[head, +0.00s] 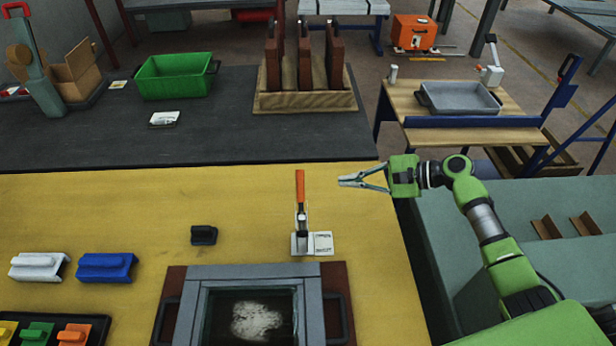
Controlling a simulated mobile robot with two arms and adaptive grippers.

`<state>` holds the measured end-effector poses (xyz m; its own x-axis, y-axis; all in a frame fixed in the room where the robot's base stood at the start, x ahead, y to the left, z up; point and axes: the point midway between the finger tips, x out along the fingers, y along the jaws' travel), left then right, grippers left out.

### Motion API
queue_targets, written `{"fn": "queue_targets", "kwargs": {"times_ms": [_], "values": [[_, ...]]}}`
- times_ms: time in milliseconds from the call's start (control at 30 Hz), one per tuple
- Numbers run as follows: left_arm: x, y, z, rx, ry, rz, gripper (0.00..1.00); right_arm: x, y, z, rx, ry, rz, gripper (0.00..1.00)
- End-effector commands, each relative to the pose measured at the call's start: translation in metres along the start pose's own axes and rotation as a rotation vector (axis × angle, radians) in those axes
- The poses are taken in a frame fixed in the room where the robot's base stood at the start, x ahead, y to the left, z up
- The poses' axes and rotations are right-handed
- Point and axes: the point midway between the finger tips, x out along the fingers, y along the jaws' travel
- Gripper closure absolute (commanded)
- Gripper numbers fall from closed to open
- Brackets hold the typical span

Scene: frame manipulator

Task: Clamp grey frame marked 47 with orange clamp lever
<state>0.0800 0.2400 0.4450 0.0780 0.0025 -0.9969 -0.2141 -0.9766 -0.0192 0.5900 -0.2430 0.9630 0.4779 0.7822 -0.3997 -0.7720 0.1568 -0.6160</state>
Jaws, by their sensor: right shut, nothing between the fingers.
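The grey frame (308,305) lies at the front of the yellow worktop, around a dark panel with a pale patch. Brown side pieces with dark handles flank it. No number is legible on it. The clamp with its orange lever (300,186) stands just behind the frame's back edge, with the lever upright. A small white label plate (323,243) is beside the clamp base. My right gripper (341,181) is shut and empty, to the right of the orange lever, with a gap between them. My left gripper is not in view.
A small black block (204,235), a white block (38,266) and a blue block (106,267) lie left on the yellow worktop (130,205). Behind are a green bin (175,78) and a wooden rack (305,100). The worktop left of the lever is clear.

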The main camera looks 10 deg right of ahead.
Motion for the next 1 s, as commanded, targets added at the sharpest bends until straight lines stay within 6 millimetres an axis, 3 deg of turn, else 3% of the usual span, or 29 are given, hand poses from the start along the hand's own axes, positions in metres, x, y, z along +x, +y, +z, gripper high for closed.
{"fn": "queue_targets", "kwargs": {"times_ms": [100, 267, 500, 800, 867, 1000], "values": [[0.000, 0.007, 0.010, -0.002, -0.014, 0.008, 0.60, 0.000, 0.000, 0.000, 0.000, 0.000, 0.000, 1.00], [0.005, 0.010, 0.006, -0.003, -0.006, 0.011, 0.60, 0.009, 0.001, -0.001, -0.001, -0.001, 0.000, 1.00], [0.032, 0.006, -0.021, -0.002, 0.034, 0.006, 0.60, 0.052, 0.003, -0.003, -0.002, -0.003, -0.001, 1.00], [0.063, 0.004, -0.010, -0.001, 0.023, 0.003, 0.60, 0.105, 0.002, -0.003, -0.002, -0.002, -0.001, 1.00], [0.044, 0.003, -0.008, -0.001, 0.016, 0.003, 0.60, 0.096, -0.004, 0.011, -0.002, 0.001, 0.001, 1.00], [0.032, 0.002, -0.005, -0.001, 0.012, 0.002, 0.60, 0.091, -0.003, 0.025, -0.001, 0.001, 0.000, 1.00]]}}
